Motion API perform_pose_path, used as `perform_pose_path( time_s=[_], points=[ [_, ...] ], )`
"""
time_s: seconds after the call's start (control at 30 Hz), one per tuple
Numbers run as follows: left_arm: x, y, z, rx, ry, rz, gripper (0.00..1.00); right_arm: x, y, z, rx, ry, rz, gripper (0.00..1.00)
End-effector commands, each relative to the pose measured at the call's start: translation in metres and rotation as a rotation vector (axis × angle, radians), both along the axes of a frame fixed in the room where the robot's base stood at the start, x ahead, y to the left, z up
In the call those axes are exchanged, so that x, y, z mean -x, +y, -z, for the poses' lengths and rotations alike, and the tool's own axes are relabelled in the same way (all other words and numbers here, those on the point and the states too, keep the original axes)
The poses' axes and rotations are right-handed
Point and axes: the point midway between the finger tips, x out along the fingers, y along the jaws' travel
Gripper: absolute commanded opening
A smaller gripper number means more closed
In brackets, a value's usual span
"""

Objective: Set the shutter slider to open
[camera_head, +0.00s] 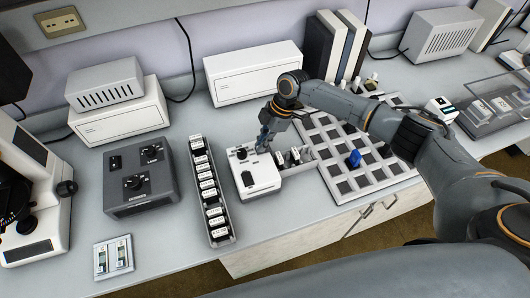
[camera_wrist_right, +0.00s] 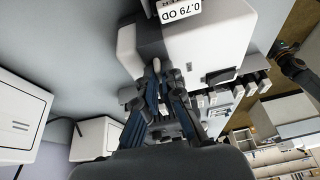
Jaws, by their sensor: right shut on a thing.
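A white instrument box (camera_head: 262,183) stands on the bench between a narrow rack and a tray of square pads. It has a dark round knob and a dark slot on top. The box also shows in the right wrist view (camera_wrist_right: 205,45). My right gripper (camera_head: 263,146) reaches down to the box's back right part. In the right wrist view, its fingers (camera_wrist_right: 160,82) are closed around a small pale peg (camera_wrist_right: 156,65) at the box, which looks like the slider. The fingers hide the peg's base, and its setting cannot be read. My left gripper is not in view.
A narrow rack of labelled blocks (camera_head: 231,238) stands just left of the box. The padded tray (camera_head: 386,181) with a blue piece (camera_head: 354,158) lies right. A grey control unit (camera_head: 140,206) and a switch plate (camera_head: 101,259) are farther left. The bench front is clear.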

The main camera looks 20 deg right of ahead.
Motion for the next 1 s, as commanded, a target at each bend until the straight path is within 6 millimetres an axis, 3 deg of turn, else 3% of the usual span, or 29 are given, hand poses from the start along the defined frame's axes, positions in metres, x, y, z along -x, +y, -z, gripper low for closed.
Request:
perform_pose_path(
  time_s=[0.3, 0.33, 0.43, 0.77, 1.0],
  points=[
    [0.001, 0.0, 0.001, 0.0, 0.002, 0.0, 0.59, -0.006, -0.001, -0.002, 0.0, -0.013, 0.006, 0.0],
    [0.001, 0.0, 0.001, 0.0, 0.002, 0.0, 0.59, -0.006, -0.001, -0.002, 0.0, -0.013, 0.006, 0.11],
    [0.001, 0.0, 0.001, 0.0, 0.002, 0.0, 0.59, -0.006, -0.001, -0.002, -0.001, -0.013, 0.006, 0.3],
    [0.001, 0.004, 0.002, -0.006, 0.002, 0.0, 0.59, -0.004, -0.001, -0.002, 0.0, -0.008, 0.004, 0.3],
    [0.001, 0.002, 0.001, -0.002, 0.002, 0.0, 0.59, -0.006, -0.014, -0.033, 0.0, -0.011, 0.005, 0.3]
  ],
)
